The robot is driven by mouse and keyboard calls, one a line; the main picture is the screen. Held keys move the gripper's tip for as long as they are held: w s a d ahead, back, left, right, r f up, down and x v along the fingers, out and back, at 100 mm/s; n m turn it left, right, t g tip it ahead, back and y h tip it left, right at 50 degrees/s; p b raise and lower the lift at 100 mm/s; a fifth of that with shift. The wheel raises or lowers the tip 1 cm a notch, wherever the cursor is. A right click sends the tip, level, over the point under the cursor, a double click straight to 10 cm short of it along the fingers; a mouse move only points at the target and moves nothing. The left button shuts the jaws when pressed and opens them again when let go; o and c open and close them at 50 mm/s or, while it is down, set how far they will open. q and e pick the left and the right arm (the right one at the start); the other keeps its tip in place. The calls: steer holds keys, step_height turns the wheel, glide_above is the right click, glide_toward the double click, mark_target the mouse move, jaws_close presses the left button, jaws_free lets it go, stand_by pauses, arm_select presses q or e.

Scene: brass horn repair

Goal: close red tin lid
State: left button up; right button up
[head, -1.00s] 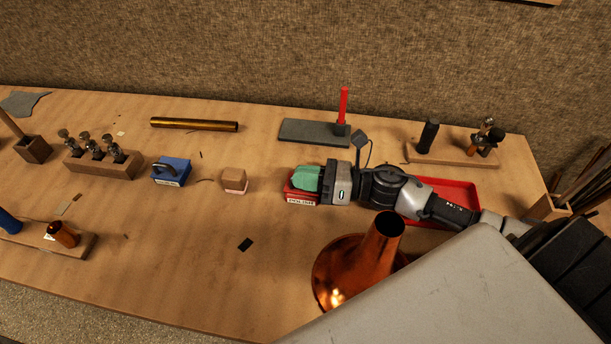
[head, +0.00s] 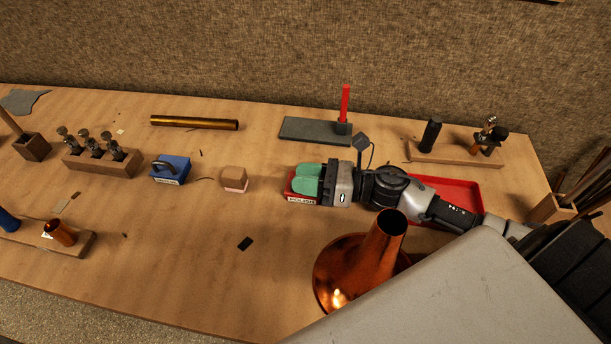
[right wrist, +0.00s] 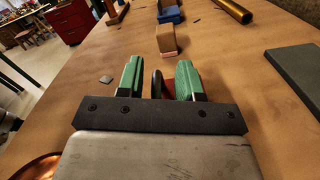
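The small red tin (head: 301,198) with a white label sits on the bench, left of the red tray. My right gripper (head: 307,178) reaches in from the right, and its green fingers cover most of the tin's top. In the right wrist view the green fingers (right wrist: 159,76) stand apart. A dark upright piece, looking like a handle, and a bit of the red tin (right wrist: 170,87) show between them, with gaps at the sides. How the lid sits is hidden by the fingers. My left gripper is not in view.
A copper bell (head: 370,262) stands in front of my right arm. A pink-and-tan block (head: 234,179) and a blue tin (head: 171,170) lie to the left. A grey slab (head: 304,131) with a red stick is behind, and a red tray (head: 462,190) lies under the forearm.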

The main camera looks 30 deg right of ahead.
steer(key=b+v, duration=0.1)
steer(key=v, duration=0.5)
steer(key=shift+s+d, duration=0.45)
steer(key=shift+d, duration=0.15)
